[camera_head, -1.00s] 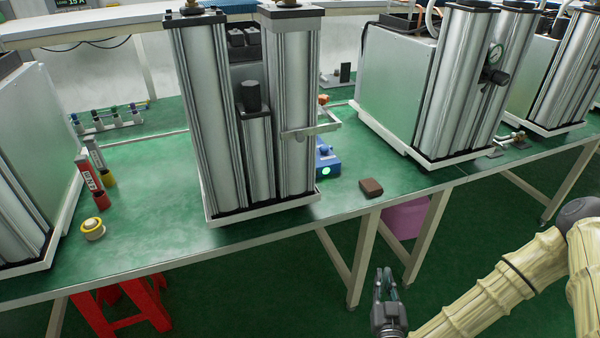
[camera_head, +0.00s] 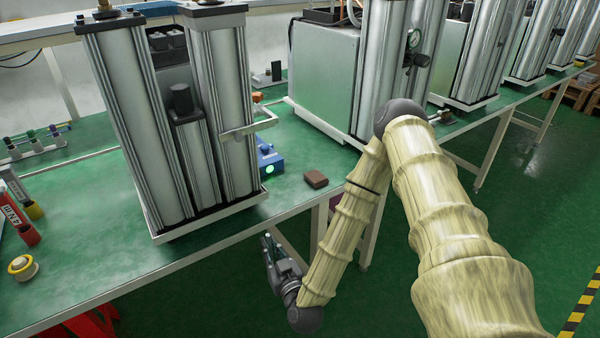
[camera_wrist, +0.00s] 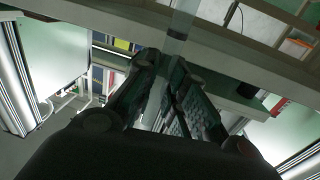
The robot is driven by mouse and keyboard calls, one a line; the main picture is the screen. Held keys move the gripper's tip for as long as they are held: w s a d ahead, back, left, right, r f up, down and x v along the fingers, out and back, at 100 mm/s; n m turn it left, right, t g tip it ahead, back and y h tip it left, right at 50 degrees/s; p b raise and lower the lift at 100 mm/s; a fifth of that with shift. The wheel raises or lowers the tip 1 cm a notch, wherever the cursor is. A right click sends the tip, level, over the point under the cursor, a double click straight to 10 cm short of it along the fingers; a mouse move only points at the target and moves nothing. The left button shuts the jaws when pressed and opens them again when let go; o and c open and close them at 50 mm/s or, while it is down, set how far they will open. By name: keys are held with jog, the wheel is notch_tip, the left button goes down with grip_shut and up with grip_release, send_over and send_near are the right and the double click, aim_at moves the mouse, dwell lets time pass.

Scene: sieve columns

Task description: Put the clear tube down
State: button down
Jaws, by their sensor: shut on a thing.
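In the wrist view, the clear tube (camera_wrist: 181,26) is a pale, see-through strip that rises from between the fingertips toward the top edge. My gripper (camera_wrist: 174,62) is shut on its end. In the head view, my gripper (camera_head: 268,240) is just off the front edge of the green table (camera_head: 110,252), below and left of a brown block. The tube cannot be made out clearly there.
A large metal column unit (camera_head: 216,110) stands on the table behind my gripper. A brown block (camera_head: 315,179) and a blue device (camera_head: 269,160) lie right of it. A yellow roll (camera_head: 23,268) and red tube (camera_head: 18,222) are at left. Bare table shows between.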

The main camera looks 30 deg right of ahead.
jog(key=w+d+r+m+g+h+b, duration=0.1)
jog(key=w+d+r+m+h+b, duration=0.2)
jog(key=d+r, duration=0.7)
jog(key=w+d+r+m+g+h+b, duration=0.15)
jog(key=d+r+h, duration=0.3)
jog(key=d, duration=1.05)
jog(key=shift+m, duration=0.35)
jog(key=shift+w+a+f+p, duration=0.25)
jog(key=shift+w+a+f, duration=0.75)
jog(key=shift+w, duration=1.3)
jog(key=shift+w+a+f+p, duration=0.3)
jog(key=shift+w+a+f, duration=0.7)
jog(key=shift+w, duration=1.35)
jog(key=shift+w+a+f+p, duration=0.25)
jog(key=shift+w+a+f, duration=0.75)
jog(key=shift+w, duration=1.3)
jog(key=c, duration=1.5)
grip_release()
jog(key=shift+r, duration=0.1)
